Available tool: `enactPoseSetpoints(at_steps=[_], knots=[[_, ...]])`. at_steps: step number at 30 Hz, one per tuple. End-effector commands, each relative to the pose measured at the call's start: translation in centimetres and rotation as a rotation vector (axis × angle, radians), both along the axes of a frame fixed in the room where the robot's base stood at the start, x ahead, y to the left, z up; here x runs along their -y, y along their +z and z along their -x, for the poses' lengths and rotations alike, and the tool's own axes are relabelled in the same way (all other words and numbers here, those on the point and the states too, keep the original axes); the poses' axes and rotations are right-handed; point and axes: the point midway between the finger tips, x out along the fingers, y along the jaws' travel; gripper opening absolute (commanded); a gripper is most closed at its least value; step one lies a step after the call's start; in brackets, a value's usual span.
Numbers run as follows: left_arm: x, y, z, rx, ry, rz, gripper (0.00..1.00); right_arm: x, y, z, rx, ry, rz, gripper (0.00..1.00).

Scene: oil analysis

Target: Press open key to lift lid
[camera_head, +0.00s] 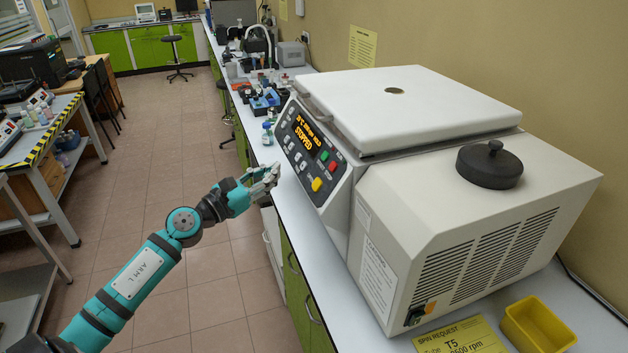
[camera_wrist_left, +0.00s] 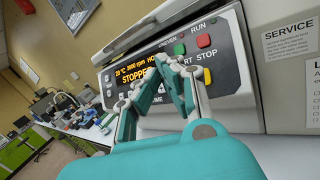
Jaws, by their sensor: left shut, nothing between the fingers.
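The centrifuge (camera_head: 470,205) stands on the bench, with its white lid (camera_head: 425,100) lying down on top. Its sloped control panel (camera_head: 309,145) faces my left arm and also shows in the left wrist view (camera_wrist_left: 221,65). The orange display reads STOPPED. Green, red and yellow keys sit on the panel; I cannot read which one is the open key. My left gripper (camera_head: 274,172) is shut and empty, just left of the panel's lower keys, seemingly apart from it. In the left wrist view its fingers (camera_wrist_left: 158,68) cover part of the display and several keys. My right gripper is not in view.
A black round knob-topped cap (camera_head: 490,165) sits on the centrifuge's right part. A yellow tray (camera_head: 538,325) and a yellow spin request card (camera_head: 460,338) lie at the front right. Bottles and small equipment (camera_head: 265,100) crowd the bench behind. The aisle floor at left is clear.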

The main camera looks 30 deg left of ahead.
Motion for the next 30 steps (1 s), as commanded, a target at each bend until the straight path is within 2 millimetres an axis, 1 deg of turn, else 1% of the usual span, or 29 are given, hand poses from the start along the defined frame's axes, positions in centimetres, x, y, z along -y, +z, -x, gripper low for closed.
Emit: enactPoseSetpoints(at_steps=[1, 4, 17, 23, 30], knots=[[0.2, 0.6, 0.1, 0.012, -0.005, -0.029, 0.0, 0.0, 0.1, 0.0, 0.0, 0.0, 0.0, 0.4], [0.5, 1.2, 0.1, 0.024, -0.01, -0.056, 0.0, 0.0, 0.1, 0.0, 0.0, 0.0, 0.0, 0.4], [0.6, 1.1, -0.1, 0.025, -0.009, -0.057, 0.0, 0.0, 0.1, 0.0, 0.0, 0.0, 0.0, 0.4], [1.7, 0.0, -1.4, 0.026, -0.009, -0.056, 0.0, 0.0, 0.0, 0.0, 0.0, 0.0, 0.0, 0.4], [3.6, -1.9, -3.6, 0.027, -0.01, -0.054, 0.0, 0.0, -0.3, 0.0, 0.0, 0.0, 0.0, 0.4]])
